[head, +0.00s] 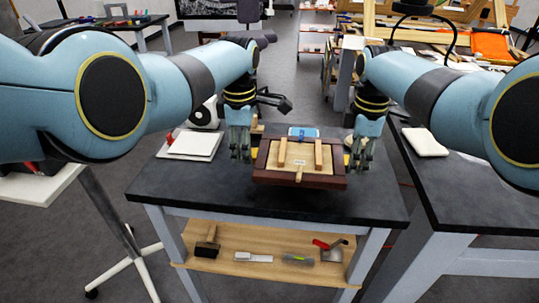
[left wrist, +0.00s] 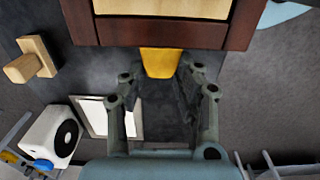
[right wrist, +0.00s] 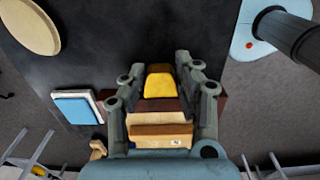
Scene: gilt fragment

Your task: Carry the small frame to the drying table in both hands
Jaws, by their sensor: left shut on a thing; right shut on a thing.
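The small frame (head: 263,160) has a dark red-brown border and pale wood inside with two upright wooden bars. It sits level over the dark worktable (head: 180,190) in the head view; I cannot tell whether it touches the top. My left gripper (head: 241,155) is shut at its left end, with a yellow tab (left wrist: 160,62) between the fingers in the left wrist view. My right gripper (head: 358,160) is shut at its right end, on another yellow tab (right wrist: 160,84) in the right wrist view. I cannot tell which table is the drying table.
A white square slab (head: 195,145) lies left of the frame, and a blue-topped item (head: 303,132) lies behind it. Tools, including a mallet (head: 208,242), lie on the lower shelf. A second dark table (head: 450,190) with a white pad (head: 425,142) stands right, across a narrow gap.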

